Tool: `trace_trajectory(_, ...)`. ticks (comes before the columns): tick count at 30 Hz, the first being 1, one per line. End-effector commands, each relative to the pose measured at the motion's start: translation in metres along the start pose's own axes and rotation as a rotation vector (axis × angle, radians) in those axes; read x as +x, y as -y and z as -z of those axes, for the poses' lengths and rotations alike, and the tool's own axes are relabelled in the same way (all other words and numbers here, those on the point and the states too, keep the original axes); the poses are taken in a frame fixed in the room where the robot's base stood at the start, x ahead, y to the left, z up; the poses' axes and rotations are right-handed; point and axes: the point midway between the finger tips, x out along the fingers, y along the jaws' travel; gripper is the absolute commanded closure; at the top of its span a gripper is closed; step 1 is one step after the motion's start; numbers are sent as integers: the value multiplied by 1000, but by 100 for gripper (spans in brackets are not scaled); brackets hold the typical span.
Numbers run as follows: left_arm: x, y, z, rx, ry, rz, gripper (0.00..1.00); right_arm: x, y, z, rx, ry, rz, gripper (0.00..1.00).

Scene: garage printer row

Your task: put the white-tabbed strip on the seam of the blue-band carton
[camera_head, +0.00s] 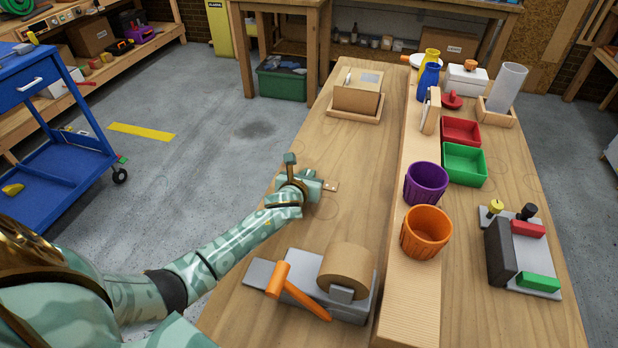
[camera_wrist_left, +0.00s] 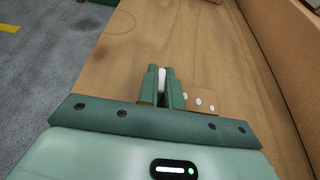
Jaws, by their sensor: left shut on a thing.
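My left gripper (camera_head: 308,184) is above the near left part of the bench. In the left wrist view its fingers (camera_wrist_left: 162,73) are shut on the strip, with a white piece between them. The brown strip (camera_head: 331,187) sticks out to the right of the fingers; in the wrist view this end (camera_wrist_left: 204,100) carries several white dots. The fingers hide its middle. An open-looking tan carton (camera_head: 357,102) stands on a wooden tray (camera_head: 352,117) farther back, apart from the gripper. I cannot make out a blue band on it. My right gripper is not in view.
A tape dispenser (camera_head: 345,268) with an orange handle stands at the near edge. A raised wooden ledge (camera_head: 412,290) runs along the bench, bearing purple (camera_head: 426,183) and orange (camera_head: 426,231) cups. The bench between gripper and carton is clear.

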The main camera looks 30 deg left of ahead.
Motion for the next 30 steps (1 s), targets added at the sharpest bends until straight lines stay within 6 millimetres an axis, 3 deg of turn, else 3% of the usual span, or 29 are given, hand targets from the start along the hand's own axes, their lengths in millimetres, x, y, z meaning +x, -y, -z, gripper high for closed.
trace_trajectory(7, 0, 0, 2, 0, -1, 0, 100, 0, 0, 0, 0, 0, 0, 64)
trace_trajectory(10, 0, 0, 1, -1, 0, 0, 71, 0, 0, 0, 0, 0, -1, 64)
trace_trajectory(20, -1, 0, -2, -1, 1, 0, 71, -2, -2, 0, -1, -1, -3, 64)
trace_trajectory(23, -14, 0, -5, 0, 1, 1, 71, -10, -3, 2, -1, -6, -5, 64)
trace_trajectory(30, -71, 0, -7, 0, 2, 2, 71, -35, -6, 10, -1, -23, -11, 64)
